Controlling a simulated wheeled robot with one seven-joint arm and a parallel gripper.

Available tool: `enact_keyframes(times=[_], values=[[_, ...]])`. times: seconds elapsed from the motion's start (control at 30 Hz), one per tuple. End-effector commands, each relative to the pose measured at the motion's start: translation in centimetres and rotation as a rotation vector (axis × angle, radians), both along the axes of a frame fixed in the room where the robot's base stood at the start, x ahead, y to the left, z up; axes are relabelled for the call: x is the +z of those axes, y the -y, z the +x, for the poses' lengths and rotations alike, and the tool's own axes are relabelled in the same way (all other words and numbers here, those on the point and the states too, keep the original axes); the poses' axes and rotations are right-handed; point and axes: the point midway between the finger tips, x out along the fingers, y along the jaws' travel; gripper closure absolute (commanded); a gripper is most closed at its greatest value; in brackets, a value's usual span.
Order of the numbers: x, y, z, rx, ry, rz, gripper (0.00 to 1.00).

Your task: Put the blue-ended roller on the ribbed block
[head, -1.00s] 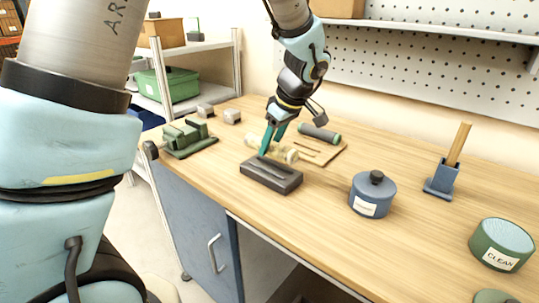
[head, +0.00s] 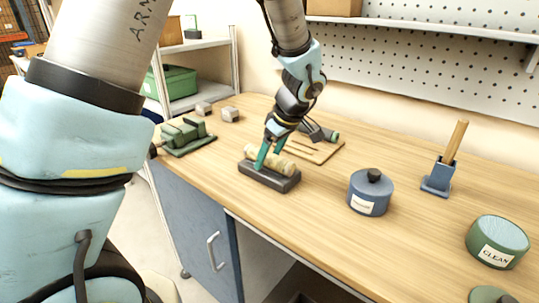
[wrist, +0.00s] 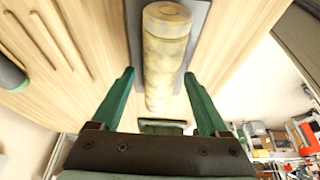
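A cream-yellow roller (head: 287,168) lies lengthwise on top of a dark grey block (head: 270,181) near the bench's front edge. In the wrist view the roller (wrist: 166,55) runs between my fingers, with the grey block (wrist: 201,20) under it. Its visible end looks pale, not blue; the block's ribs are hidden. My gripper (head: 267,158) is over the block, its green fingers straddling the roller. In the wrist view my gripper (wrist: 159,76) is open, with gaps on both sides. A dark roller with a green end (head: 333,136) lies on a wooden board (head: 318,156) behind, partly hidden by my gripper.
A blue lidded pot (head: 368,193), a holder with a wooden handle (head: 440,178) and a green "CLEAN" tin (head: 497,243) stand to the right. The bench between pot and tin is clear.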

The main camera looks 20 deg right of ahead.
Motion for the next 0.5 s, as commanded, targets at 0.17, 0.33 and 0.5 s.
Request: enact_keyframes(times=[0.17, 0.33, 0.5], values=[[0.0, 0.0, 0.0, 0.000, 0.000, 0.000, 0.22], [0.8, 0.2, -0.2, 0.000, 0.002, -0.002, 0.22], [3.6, 0.9, -1.2, -0.001, 0.003, -0.007, 0.22]])
